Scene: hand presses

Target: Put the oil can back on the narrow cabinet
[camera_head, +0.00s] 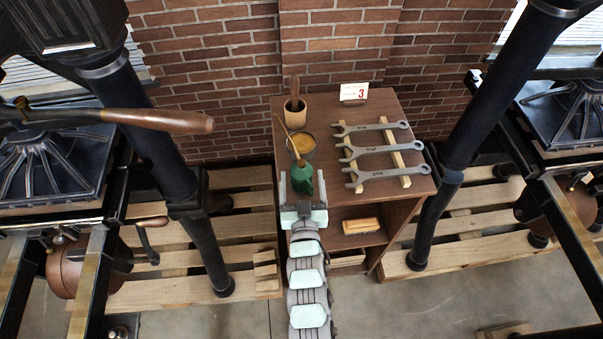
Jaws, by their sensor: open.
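The green oil can (301,179), with its thin spout pointing up and to the left, shows at the left front corner of the narrow cabinet's (385,105) wooden top. It looks upright. My gripper (303,188) reaches in from the front, open, with one finger on each side of the can. The gripper hides the can's lower part, so I cannot tell whether its base touches the top or whether the fingers touch the can.
A bowl of yellow stuff (302,147) and a wooden cup with a handle (295,113) stand behind the can. Several wrenches (375,150) lie on wooden strips to the right. Black presses (470,120) flank the cabinet; pallets (180,245) lie on the floor.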

